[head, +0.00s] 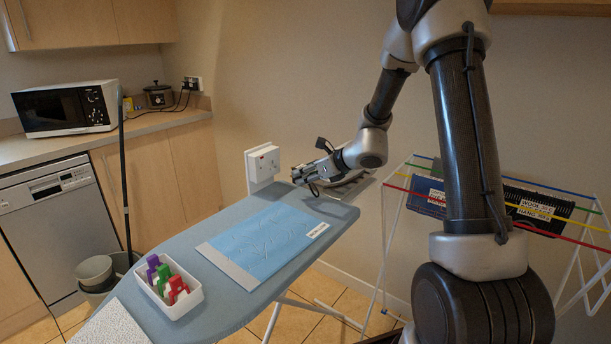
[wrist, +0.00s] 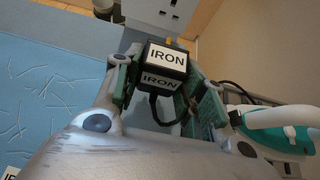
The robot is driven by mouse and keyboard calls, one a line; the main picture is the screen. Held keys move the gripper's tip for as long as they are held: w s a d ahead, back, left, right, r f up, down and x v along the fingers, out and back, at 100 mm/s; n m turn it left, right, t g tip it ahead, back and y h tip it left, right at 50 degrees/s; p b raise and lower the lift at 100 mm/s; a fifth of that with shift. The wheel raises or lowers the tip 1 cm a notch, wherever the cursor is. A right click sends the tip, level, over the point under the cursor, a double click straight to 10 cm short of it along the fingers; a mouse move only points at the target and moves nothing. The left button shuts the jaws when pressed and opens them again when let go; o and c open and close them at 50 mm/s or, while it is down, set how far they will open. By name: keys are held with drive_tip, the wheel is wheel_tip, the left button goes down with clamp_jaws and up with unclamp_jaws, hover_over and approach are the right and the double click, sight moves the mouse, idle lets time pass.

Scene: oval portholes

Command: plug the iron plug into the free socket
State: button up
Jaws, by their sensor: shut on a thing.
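The black iron plug (wrist: 166,62), with white "IRON" labels and a dark cord, sits between the fingers of my gripper (wrist: 160,70) in the wrist view. Brass-coloured pins show at its far end. The plug is too small to make out clearly in the head view.
A white and teal iron (wrist: 275,128) lies right of my gripper. The ironing board (head: 215,232) carries a blue cloth (head: 265,245) and a white tray (head: 172,308) of coloured clips. A drying rack (head: 400,215) stands right. Another socket (head: 193,83) near the microwave has plugs in it.

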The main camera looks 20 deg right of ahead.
drive_tip(key=shift+w+a, duration=1)
drive_tip(key=shift+w, duration=0.35)
drive_tip(key=shift+w+a, duration=1)
drive_tip(key=shift+w, duration=0.3)
drive_tip(key=shift+w+a, duration=0.95)
drive_tip(key=shift+w, duration=0.25)
idle(0.5)
drive_tip(key=o, duration=1.2)
